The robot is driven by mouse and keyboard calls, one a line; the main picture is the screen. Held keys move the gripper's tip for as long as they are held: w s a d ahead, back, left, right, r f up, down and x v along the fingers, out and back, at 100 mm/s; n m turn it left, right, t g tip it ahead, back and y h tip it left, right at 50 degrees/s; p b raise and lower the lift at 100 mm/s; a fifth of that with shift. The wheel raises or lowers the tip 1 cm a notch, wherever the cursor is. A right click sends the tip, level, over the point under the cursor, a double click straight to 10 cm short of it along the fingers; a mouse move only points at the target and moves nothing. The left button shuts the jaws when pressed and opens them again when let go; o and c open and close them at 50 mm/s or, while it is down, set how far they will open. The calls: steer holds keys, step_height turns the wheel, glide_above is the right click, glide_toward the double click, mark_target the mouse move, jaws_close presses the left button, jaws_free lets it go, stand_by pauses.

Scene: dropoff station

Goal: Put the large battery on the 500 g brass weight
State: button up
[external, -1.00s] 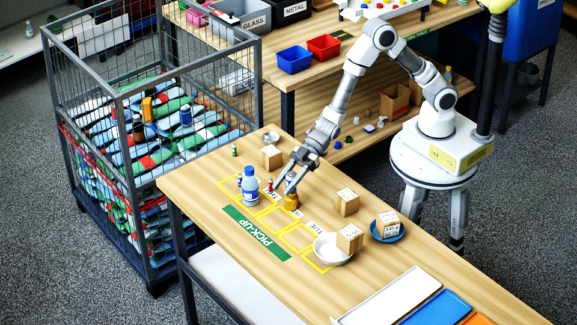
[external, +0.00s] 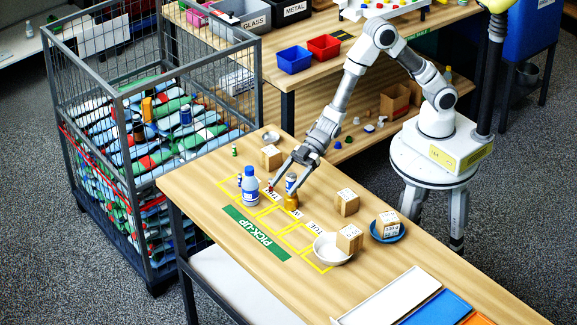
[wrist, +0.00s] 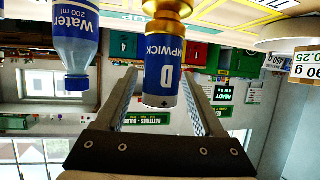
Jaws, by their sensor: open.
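In the wrist view, which is upside down, the battery (wrist: 161,88) meets the brass weight (wrist: 167,8) end to end. My gripper (external: 285,184) is open, with one finger on each side of the battery. In the wrist view gaps show between the battery and both fingers of the gripper (wrist: 163,92). The weight's marking cannot be read.
A water bottle (external: 250,186) stands close by on the left. Wooden cubes (external: 347,202), a white bowl (external: 326,252) and a blue dish (external: 401,234) stand to the right. Yellow outlines and a green pick-up strip (external: 256,233) mark the table. A wire cage (external: 262,88) stands at the left.

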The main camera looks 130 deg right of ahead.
steer(key=v, duration=1.1)
steer(key=shift+s+p, duration=0.3)
steer(key=shift+p, duration=0.1)
steer(key=shift+r, duration=0.1)
steer(key=s+a+r+g+h+p, duration=0.2)
steer(key=s+r, duration=0.5)
steer(key=r, duration=0.1)
steer(key=s+a+r+g+h+p, duration=0.1)
steer(key=s+a+r+g+h, duration=0.1)
steer(key=s+r, duration=0.6)
steer(key=shift+a+r+g+h+p, duration=0.25)
steer(key=shift+r+g+h+p, duration=0.05)
steer(key=shift+r+p, duration=0.1)
steer(key=s+a+g, duration=0.1)
steer(key=s, duration=0.3)
steer(key=s+a+m+g+y, duration=0.1)
steer(key=s+a, duration=0.1)
steer(key=s, duration=0.2)
steer(key=s+a+m, duration=0.1)
steer(key=s, duration=0.3)
steer(key=shift+s+a+r+g+y, duration=0.2)
steer(key=shift+a+g+y, duration=0.1)
steer(key=shift+g+y, duration=0.1)
steer(key=shift+c, duration=0.2)
steer(key=shift+s+a+f, duration=0.1)
steer(key=shift+s+a, duration=0.15)
steer(key=shift+s, duration=0.15)
steer(key=shift+c, duration=1.2)
